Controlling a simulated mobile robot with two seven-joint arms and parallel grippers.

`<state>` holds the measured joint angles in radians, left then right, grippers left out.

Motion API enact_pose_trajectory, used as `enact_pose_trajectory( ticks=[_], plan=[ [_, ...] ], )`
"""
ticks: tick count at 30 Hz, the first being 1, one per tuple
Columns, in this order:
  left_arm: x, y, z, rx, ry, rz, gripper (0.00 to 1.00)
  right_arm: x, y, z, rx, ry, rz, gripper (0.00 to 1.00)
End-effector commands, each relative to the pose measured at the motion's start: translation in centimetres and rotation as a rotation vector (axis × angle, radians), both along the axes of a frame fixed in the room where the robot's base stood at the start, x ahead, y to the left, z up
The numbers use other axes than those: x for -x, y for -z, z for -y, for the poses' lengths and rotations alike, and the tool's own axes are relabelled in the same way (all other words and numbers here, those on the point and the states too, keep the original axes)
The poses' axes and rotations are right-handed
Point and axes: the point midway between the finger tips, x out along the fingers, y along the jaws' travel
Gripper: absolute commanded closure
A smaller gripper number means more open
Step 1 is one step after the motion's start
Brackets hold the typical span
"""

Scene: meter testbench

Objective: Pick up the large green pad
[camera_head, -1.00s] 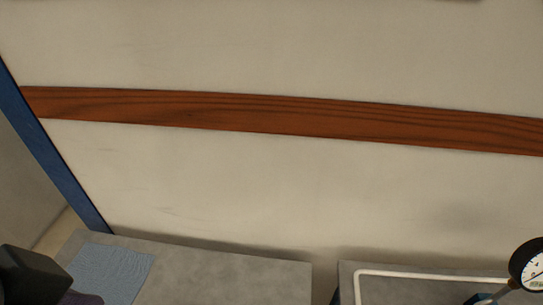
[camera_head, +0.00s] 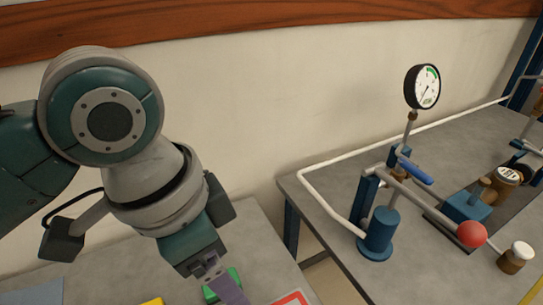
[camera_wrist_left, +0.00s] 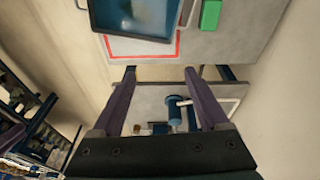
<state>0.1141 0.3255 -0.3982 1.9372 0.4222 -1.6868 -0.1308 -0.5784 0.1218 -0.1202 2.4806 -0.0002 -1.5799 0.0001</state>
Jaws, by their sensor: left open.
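A green block-like pad (camera_head: 210,293) lies on the grey table near the bottom of the head view, partly hidden behind a finger of my left gripper (camera_head: 228,286). A green block also shows in the left wrist view (camera_wrist_left: 210,15), at the top edge, right of a tray. My left gripper (camera_wrist_left: 160,72) is open, with its two purple fingers apart and nothing between them. In the head view it points down over the table, close to the pad; I cannot tell whether it touches. My right gripper is not in view.
A dark tray (camera_wrist_left: 135,37) sits on a red-bordered area (camera_wrist_left: 113,47). A yellow item (camera_head: 152,301) and a blue-grey cloth-like sheet (camera_head: 35,293) lie on the left table.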

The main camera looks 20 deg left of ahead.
Motion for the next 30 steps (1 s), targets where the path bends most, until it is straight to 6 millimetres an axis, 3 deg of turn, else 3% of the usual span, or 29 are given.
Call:
enact_pose_trajectory(
  ticks=[1,3,9,15,21,26,30],
  plan=[
    [-1.2,4.5,-0.5,-0.019,0.024,-0.006,0.22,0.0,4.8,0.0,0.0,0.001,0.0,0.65],
    [-2.5,7.2,-1.1,-0.039,0.055,-0.024,0.22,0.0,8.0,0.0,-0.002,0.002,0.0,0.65],
    [-6.1,13.9,-3.9,-0.101,0.104,-0.074,0.22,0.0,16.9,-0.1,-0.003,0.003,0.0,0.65],
    [-9.2,18.6,-7.4,-0.147,0.094,-0.12,0.22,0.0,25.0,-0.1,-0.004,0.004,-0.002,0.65],
    [-10.8,20.0,-9.8,-0.157,0.066,-0.144,0.22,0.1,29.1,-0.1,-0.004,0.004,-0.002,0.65],
    [-11.0,20.5,-10.4,-0.157,0.058,-0.152,0.22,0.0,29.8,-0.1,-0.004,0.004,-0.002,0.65],
    [-10.9,22.5,-10.4,-0.157,0.059,-0.155,0.22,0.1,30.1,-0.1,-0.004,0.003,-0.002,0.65]
  ],
)
